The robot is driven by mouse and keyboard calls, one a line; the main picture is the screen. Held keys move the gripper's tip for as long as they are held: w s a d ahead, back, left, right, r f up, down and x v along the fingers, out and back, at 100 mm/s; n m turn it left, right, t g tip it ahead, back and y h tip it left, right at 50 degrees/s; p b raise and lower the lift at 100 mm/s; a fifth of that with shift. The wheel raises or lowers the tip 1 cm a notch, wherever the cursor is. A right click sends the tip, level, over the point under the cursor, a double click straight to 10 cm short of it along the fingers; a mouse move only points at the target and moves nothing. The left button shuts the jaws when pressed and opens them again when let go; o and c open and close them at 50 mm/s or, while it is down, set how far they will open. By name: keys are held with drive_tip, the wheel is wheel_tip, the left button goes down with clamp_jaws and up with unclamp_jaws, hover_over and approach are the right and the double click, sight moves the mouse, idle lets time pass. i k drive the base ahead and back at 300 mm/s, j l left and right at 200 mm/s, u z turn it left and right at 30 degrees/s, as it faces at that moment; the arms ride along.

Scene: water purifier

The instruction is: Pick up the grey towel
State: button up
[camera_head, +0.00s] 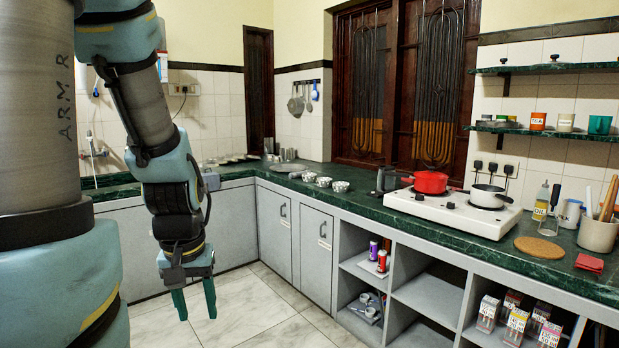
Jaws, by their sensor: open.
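I cannot make out a grey towel in this view. A flat greyish item (289,167) lies on the far counter near the corner, too small to identify. My gripper (194,300) hangs fingers-down at the left of the picture, over the floor in front of the cabinets. Its two green fingers are apart with nothing between them. My arm hides part of the left counter and wall.
An L-shaped green counter (400,217) runs along the back and right. On it stand small patterned bowls (324,182), a white stove (455,210) with a red pot (431,182), and a folded red cloth (589,263). The tiled floor (270,310) is clear.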

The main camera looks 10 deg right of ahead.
sight(298, 174)
drive_tip(key=i+z, duration=0.25)
drive_tip(key=i, duration=1.55)
drive_tip(key=i+l, duration=0.1)
drive_tip(key=i, duration=0.9)
drive_tip(key=i+u, duration=0.1)
drive_tip(key=i, duration=0.9)
drive_tip(key=i+l, duration=0.15)
drive_tip(key=i, duration=0.9)
